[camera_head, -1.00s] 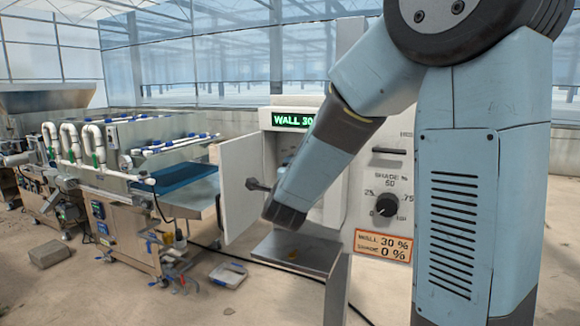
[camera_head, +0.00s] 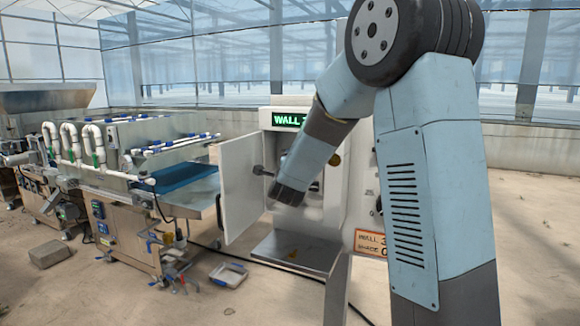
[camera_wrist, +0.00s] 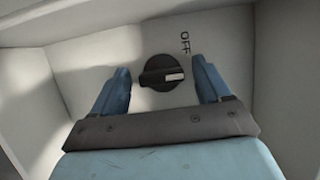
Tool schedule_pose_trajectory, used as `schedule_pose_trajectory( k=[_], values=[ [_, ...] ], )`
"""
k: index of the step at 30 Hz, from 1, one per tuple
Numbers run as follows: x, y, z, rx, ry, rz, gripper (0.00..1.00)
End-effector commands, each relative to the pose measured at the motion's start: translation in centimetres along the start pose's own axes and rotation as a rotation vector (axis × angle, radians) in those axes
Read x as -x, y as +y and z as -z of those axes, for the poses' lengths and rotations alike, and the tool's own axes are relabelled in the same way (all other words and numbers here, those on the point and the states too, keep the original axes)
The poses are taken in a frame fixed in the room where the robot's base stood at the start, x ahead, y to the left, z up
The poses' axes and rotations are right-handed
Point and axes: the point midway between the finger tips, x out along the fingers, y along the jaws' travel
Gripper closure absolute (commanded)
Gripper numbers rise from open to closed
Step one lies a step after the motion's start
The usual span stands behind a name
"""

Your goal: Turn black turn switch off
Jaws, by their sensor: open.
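The black turn switch (camera_wrist: 161,73) is a round knob with a raised grip bar on a pale panel in the wrist view. A white mark on the bar points right. A sideways OFF label (camera_wrist: 185,42) is up and to the right of the knob. My gripper (camera_wrist: 160,66) is open, with one blue finger on each side of the knob and a visible gap between them and it. In the head view, my arm reaches into the open cabinet (camera_head: 262,118) and hides the switch. My fingertips cannot be made out there.
The cabinet's open door (camera_head: 240,190) stands left of my arm. A grey metal shelf (camera_head: 292,252) juts out below the opening. A green WALL display (camera_head: 290,120) is above. An orange label (camera_head: 369,242) is partly hidden by my arm. A seeder machine stands left.

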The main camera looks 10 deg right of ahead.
Motion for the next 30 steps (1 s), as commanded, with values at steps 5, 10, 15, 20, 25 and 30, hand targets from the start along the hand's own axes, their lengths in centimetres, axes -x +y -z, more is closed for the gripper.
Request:
schedule_pose_trajectory(
  k=[5,10,15,20,25,30],
  values=[
    [0.02,0.00,0.01,0.000,0.000,0.000,0.30],
    [0.03,0.00,0.00,0.000,0.000,0.000,0.46],
    [0.04,0.03,0.00,0.000,0.000,-0.001,0.63],
    [0.05,0.10,0.00,0.000,0.000,-0.002,0.78],
    [0.07,0.14,0.01,0.006,0.000,-0.006,0.79],
    [0.07,0.14,0.04,0.042,0.001,-0.022,0.79]
  ],
)
